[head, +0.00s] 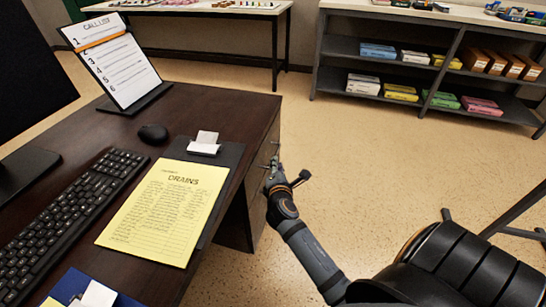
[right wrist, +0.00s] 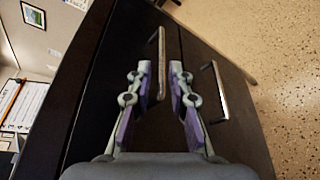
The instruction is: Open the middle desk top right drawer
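The dark brown desk (head: 190,105) fills the left of the head view, and its drawer end faces right. In the right wrist view, which is turned sideways, the top drawer (right wrist: 115,50) lies left of a seam and looks shut. Its metal bar handle (right wrist: 161,50) lines up with the gap between my right gripper's fingers. A second drawer handle (right wrist: 219,90) lies to the right, on the drawer below. My right gripper (right wrist: 160,78) is open, with its fingers on either side of the handle's line; contact cannot be told. In the head view it (head: 274,172) is at the drawer front. My left gripper is not in view.
On the desk are a keyboard (head: 70,215), mouse (head: 153,134), call list stand (head: 110,60) and clipboard with a yellow sheet (head: 165,212). Shelves (head: 430,60) stand behind.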

